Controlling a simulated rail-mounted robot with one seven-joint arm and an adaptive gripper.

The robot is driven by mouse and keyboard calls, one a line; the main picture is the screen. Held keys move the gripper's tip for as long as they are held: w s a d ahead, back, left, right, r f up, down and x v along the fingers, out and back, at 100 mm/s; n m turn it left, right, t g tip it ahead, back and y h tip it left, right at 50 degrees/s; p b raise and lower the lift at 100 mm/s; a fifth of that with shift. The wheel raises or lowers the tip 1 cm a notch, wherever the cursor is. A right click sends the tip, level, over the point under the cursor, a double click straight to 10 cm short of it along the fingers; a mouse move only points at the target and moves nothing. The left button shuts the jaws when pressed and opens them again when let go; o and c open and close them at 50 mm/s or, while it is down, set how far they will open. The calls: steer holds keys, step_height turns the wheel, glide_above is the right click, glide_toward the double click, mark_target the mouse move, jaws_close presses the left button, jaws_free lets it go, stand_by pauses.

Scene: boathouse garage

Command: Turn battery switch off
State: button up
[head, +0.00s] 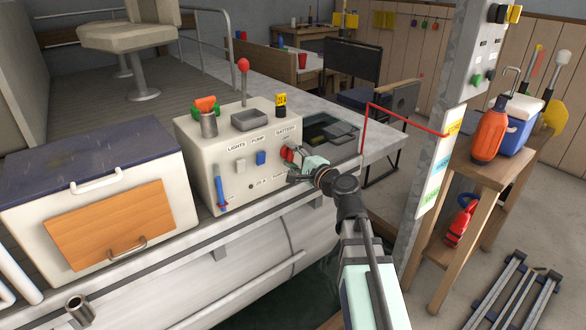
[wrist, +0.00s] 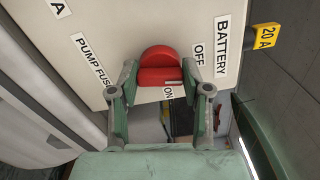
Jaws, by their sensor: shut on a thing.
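The battery switch is a red knob (wrist: 160,60) on the front of a cream console (head: 200,160), under the BATTERY label. In the wrist view, the OFF label (wrist: 198,55) is to its right and the ON label (wrist: 168,92) is just below it. In the head view the red knob (head: 286,153) shows at the console's right side, partly covered by my gripper (head: 296,165). My gripper (wrist: 159,82) is shut on the knob, one finger at each side. A small pale mark shows low on the knob, near ON.
The console also bears a blue switch (head: 261,158), a white switch (head: 240,165), a blue lever (head: 220,190) and a red-topped lever (head: 243,66). A yellow 20 A tag (wrist: 264,38) stands at its edge. A grey post (head: 435,150) rises right of my arm.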

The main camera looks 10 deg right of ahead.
steer(key=shift+f+n+b, duration=0.1)
steer(key=shift+n+b, duration=1)
steer(key=shift+b, duration=0.1)
steer(key=o, duration=1.2)
steer(key=shift+c, duration=0.2)
steer(key=shift+s, duration=0.1)
steer(key=v, duration=0.7)
steer(key=shift+s, duration=0.15)
